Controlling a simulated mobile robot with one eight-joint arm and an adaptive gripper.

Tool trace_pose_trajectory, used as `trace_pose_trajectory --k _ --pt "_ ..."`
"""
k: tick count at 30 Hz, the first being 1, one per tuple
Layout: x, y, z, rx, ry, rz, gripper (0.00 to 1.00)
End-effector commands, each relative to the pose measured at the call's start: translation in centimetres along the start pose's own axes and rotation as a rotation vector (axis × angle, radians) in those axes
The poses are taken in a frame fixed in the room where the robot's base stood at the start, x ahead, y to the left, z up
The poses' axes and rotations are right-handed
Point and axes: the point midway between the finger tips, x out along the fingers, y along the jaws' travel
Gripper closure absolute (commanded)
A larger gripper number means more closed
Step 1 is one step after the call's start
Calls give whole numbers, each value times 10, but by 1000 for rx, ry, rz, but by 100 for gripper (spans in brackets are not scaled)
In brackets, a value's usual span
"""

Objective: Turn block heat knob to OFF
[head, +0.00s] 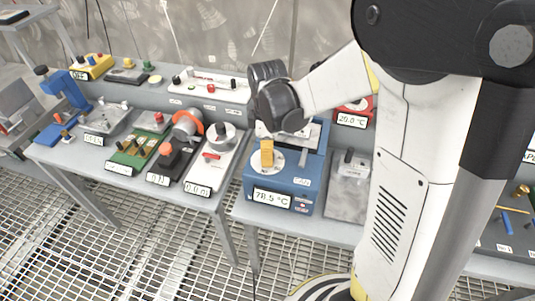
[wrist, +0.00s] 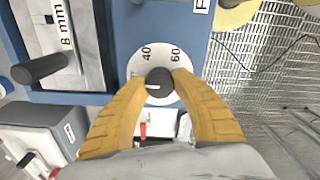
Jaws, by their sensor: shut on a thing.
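The block heat knob (wrist: 160,82) is a small dark round knob with a white pointer line, on a white dial (wrist: 165,55) marked 40 and 60. In the wrist view the pointer points left, towards the left finger; the lower dial marks are hidden. My gripper (wrist: 161,80) has yellow fingers, one on each side of the knob, shut on it. The dial sits on a blue heater (head: 230,185), whose display (head: 271,197) reads about 78.5 °C. In the head view my yellow fingertips stand over the dial, and the knob is hidden there.
A grey box (head: 349,185) stands right of the heater. A white device with a red switch (head: 211,156) and a green board (head: 133,147) stand to its left. A red device reading 20.0 °C is behind, partly hidden by my arm. Below the tables is open grating.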

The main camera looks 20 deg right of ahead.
Motion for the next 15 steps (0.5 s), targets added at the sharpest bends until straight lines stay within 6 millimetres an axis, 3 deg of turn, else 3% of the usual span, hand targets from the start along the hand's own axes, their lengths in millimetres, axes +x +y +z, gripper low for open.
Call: trace_pose_trajectory --k 15 --pt "0 0 0 -39 1 -1 99"
